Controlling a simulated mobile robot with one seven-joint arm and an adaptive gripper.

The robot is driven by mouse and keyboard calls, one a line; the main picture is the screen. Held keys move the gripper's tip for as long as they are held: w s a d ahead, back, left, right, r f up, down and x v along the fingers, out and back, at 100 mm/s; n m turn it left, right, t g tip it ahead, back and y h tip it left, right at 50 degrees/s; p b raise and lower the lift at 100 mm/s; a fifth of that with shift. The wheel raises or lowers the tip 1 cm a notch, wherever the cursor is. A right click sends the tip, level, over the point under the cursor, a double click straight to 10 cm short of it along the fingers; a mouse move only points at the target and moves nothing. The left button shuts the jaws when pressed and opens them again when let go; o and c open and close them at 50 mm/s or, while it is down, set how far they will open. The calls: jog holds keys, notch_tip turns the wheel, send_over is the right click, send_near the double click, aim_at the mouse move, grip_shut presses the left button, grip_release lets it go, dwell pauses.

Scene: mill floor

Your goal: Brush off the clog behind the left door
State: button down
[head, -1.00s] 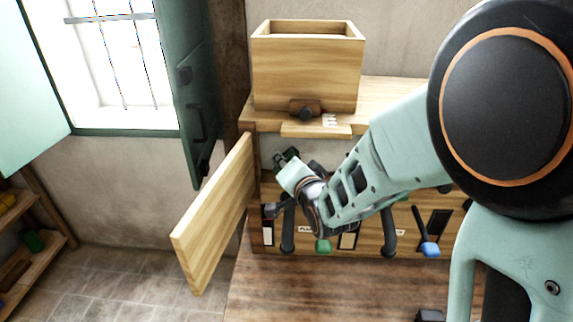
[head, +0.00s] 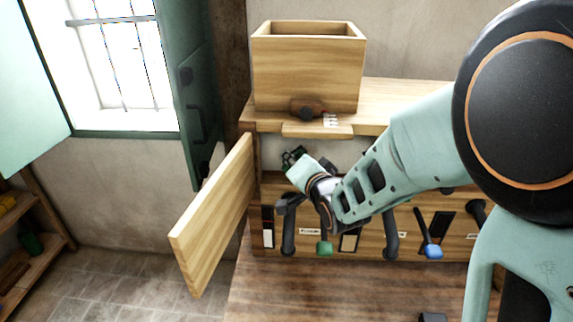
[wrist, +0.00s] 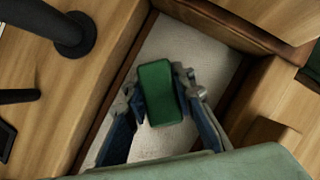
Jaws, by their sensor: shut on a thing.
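The left door (head: 215,215) is a plain wooden panel that stands swung open at the left end of the wooden cabinet. My gripper (head: 294,158) is in front of the pale recess beside that door, under the cabinet's top. In the wrist view my gripper (wrist: 165,92) is shut on a green block (wrist: 160,92), which looks like the back of the brush. The fingers press on its two sides. The block's underside is hidden. I cannot make out a clog in either view.
An open wooden hopper box (head: 306,70) stands on the cabinet top. Below the recess are dark pipes, a green-tipped lever (head: 324,248) and a blue-tipped lever (head: 432,250). A dark green shutter (head: 187,90) hangs left of the cabinet. Wooden edges frame the recess closely.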

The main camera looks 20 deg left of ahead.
aim_at(335, 160)
jog(key=shift+w+d+r, duration=0.1)
jog(key=shift+w+d, duration=0.15)
jog(key=shift+d, duration=0.6)
jog(key=shift+w+d+f, duration=0.1)
jog(key=shift+w+d, duration=0.1)
jog(key=shift+d, duration=0.65)
jog(key=shift+w+d+r, duration=0.1)
jog(key=shift+w+d, duration=0.15)
jog(key=shift+d, duration=0.6)
jog(key=shift+w+d+p, duration=0.3)
jog(key=shift+d, duration=0.8)
jog(key=shift+w+d+p, duration=0.25)
jog(key=shift+d, duration=0.85)
jog(key=shift+w+d+p, duration=0.3)
jog(key=shift+d, duration=0.8)
jog(key=shift+a, duration=0.1)
jog(key=shift+s+a+b, duration=0.3)
jog(key=shift+a+b, duration=0.2)
jog(key=shift+a, duration=0.5)
jog(key=shift+s+a+b, duration=0.25)
jog(key=shift+a+b, duration=0.2)
jog(key=shift+a, duration=0.5)
jog(key=shift+s+a+b, duration=0.15)
jog(key=shift+a+b, duration=0.25)
jog(key=shift+a, duration=0.35)
jog(key=shift+s+a+b, duration=0.15)
jog(key=shift+a+b, duration=0.25)
jog(key=shift+a, duration=0.3)
